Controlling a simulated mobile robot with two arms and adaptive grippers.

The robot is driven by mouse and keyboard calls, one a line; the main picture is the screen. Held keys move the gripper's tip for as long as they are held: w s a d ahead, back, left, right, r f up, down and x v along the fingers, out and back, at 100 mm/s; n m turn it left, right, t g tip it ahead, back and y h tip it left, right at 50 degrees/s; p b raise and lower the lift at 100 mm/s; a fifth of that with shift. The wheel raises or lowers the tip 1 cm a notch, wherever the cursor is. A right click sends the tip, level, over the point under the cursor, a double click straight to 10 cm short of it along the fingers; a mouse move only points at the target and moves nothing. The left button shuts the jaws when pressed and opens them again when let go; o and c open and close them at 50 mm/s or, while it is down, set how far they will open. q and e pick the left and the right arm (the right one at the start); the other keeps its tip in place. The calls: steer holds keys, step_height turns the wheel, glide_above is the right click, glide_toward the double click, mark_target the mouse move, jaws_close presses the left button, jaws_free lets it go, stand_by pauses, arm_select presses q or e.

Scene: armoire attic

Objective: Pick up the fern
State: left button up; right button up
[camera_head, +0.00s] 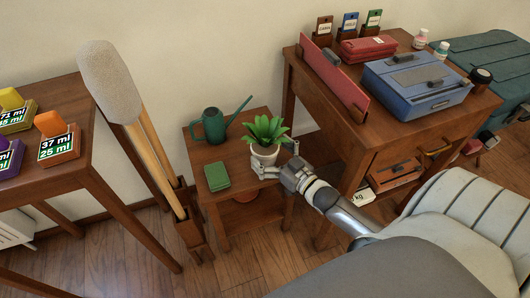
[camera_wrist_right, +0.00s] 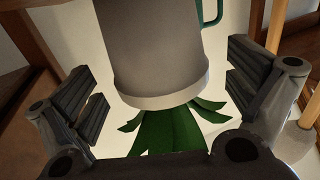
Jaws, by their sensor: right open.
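The fern (camera_head: 266,129) has bright green leaves and sits in a small white pot (camera_head: 264,157) on a low wooden table (camera_head: 241,190). My right gripper (camera_head: 275,158) reaches in from the right, open, with its fingers around the pot's sides. In the right wrist view the picture is upside down: the grey-looking pot (camera_wrist_right: 150,50) is between the open fingers, with a gap on each side, and the fern's dark green leaves (camera_wrist_right: 170,132) hang below the rim. My left gripper is not in view.
A long padded tool (camera_head: 110,85) leans at the left. A wooden desk (camera_head: 380,130) with a blue case (camera_head: 415,85) stands at the right.

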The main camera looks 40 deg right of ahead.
steer(key=shift+w+a, duration=0.15)
steer(key=shift+w, duration=0.95)
steer(key=c, duration=1.3)
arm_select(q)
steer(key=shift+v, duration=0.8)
arm_select(e)
steer(key=shift+r, duration=0.1)
steer(key=shift+c, duration=1)
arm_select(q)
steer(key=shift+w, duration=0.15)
arm_select(e)
steer(key=shift+r, duration=0.1)
